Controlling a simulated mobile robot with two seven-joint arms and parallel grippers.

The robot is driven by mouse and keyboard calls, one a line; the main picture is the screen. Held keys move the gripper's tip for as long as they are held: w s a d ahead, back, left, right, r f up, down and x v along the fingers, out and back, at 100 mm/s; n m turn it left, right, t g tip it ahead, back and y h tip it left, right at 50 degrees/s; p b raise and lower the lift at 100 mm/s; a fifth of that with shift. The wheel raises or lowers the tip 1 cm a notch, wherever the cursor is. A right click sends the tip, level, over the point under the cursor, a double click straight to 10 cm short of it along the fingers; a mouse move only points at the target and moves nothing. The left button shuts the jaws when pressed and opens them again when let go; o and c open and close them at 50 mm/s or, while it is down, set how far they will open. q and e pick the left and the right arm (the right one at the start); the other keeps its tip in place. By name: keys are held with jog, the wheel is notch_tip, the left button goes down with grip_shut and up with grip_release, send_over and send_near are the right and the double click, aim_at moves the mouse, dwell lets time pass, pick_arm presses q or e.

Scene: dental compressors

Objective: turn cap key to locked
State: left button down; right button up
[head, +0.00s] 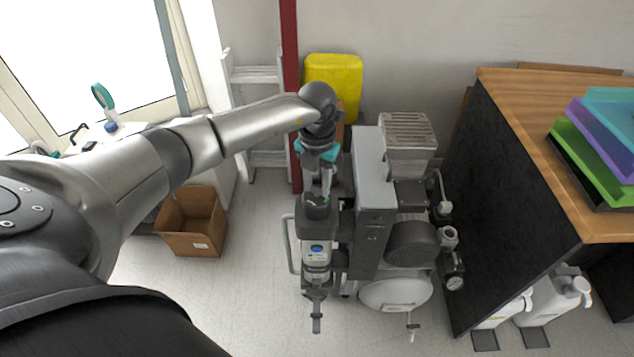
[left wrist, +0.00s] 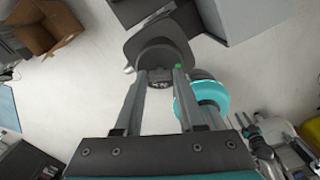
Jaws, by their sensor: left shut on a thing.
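The dark grey cap (head: 316,212) sits on top of the upright filter cylinder (head: 316,250) at the left side of the compressor unit. In the left wrist view the cap (left wrist: 160,42) is a dark round piece with a small green mark near its edge. My left gripper (head: 318,194) reaches down onto the cap from above. In the left wrist view its two fingers (left wrist: 160,76) stand on either side of the small dark key (left wrist: 161,80) and are shut on it. The fingers partly hide the key, and its exact turn is hard to tell. My right gripper is out of view.
The compressor (head: 372,205) with its gauge and white tank (head: 395,293) stands right of the cylinder. A wooden-topped cabinet (head: 520,110) is farther right. A cardboard box (head: 193,222) lies on the floor at left. A yellow container (head: 333,78) and red post (head: 290,80) stand behind.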

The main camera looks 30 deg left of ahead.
aim_at(317, 188)
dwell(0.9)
pick_arm(q)
jog(key=shift+c, duration=2.4)
grip_release()
notch_tip(317, 188, up, 15)
jog(key=p, duration=0.2)
jog(key=shift+r, duration=0.15)
jog(key=shift+c, duration=0.2)
